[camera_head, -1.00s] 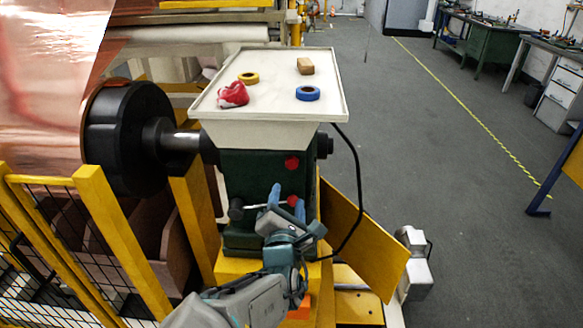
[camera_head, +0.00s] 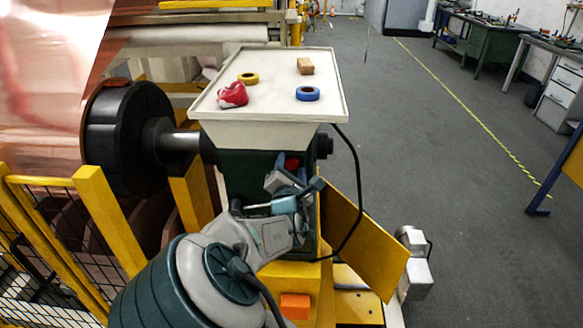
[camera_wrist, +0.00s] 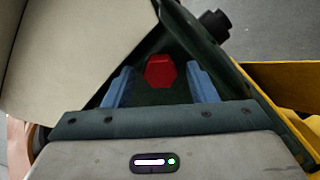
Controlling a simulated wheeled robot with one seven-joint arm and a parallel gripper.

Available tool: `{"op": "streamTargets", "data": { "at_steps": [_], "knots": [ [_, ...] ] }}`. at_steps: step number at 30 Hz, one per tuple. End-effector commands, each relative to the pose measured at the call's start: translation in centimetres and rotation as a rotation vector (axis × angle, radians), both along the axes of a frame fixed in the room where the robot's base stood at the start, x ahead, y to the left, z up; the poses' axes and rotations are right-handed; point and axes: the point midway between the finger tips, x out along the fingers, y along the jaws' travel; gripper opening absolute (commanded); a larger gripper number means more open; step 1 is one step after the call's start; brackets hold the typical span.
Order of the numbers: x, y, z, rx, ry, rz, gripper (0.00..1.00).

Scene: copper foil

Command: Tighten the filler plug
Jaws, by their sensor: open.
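A red hexagonal plug (camera_head: 292,163) sits on the front of the dark green housing (camera_head: 232,178), just under the white tray top. In the wrist view the red plug (camera_wrist: 160,71) lies between the two blue fingers, with a gap on each side. My gripper (camera_head: 291,171) is open in front of the plug and holds nothing. The lower red fitting seen on the housing earlier is hidden behind my arm. Whether the fingers reach to the plug's depth is hard to tell.
The tray top (camera_head: 270,70) overhangs the plug and carries a red cloth (camera_head: 233,95), yellow tape (camera_head: 248,78), blue tape (camera_head: 307,93) and a wooden block (camera_head: 305,66). A copper roll (camera_head: 45,80) and yellow fence (camera_head: 95,205) stand left. A black cable (camera_head: 357,190) hangs right.

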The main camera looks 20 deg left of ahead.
Motion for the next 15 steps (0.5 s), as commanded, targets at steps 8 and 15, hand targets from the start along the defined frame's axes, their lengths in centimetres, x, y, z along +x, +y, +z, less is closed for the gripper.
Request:
{"op": "streamTargets", "data": {
  "at_steps": [8, 15],
  "knots": [
    [0.18, 0.04, -0.01, 0.0, 0.0, 0.0, 0.52],
    [0.17, 0.02, -0.01, 0.001, 0.0, 0.0, 0.07]
  ]
}}
